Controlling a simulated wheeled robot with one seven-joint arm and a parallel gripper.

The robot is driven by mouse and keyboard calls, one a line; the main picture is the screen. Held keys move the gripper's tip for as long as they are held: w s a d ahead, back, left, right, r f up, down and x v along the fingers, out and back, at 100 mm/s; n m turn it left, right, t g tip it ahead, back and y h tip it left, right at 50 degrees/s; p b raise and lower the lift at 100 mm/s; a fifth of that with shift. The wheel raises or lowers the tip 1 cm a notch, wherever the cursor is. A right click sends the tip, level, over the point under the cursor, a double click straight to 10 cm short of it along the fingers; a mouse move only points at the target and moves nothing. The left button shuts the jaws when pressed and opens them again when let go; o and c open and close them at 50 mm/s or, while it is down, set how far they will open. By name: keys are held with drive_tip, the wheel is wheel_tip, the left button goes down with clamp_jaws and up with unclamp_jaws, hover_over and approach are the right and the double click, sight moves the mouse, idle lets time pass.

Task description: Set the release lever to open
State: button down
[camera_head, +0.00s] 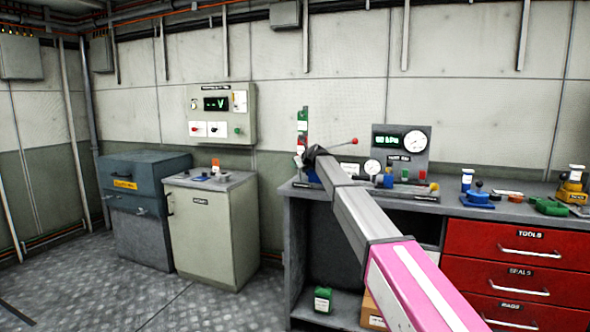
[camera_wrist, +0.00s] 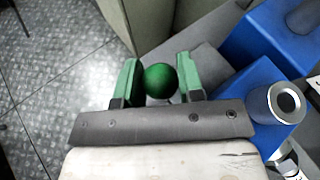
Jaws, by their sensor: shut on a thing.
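In the wrist view, a round green knob (camera_wrist: 160,82) sits between the two green fingers of my gripper (camera_wrist: 157,72), close against both. I take it for the knob of the release lever; its shaft and the lever's angle are hidden. My gripper is shut on this knob. In the head view, my arm reaches to the left end of the workbench (camera_head: 462,207). The dark end of my arm covers the green knob there, and my fingers cannot be made out.
A blue block with a metal cylinder (camera_wrist: 272,102) stands right of my gripper. A red-knobbed rod (camera_head: 355,141) and a yellow-knobbed rod (camera_head: 433,187) stick out nearby. A gauge panel (camera_head: 401,148) stands behind. The floor left of the bench (camera_head: 200,305) is clear.

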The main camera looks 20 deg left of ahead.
drive_tip(key=shift+w+r+g, duration=0.3)
drive_tip(key=shift+w, duration=0.5)
drive_tip(key=shift+w+d+r, duration=0.1)
drive_tip(key=shift+w+r, duration=0.1)
drive_tip(key=shift+w, duration=0.7)
drive_tip(key=shift+w+d, duration=0.1)
drive_tip(key=shift+w, duration=0.65)
drive_tip(key=c, duration=0.8)
unclamp_jaws()
drive_tip(key=shift+w, duration=0.1)
drive_tip(key=shift+o, duration=0.2)
drive_tip(key=v, duration=1.1)
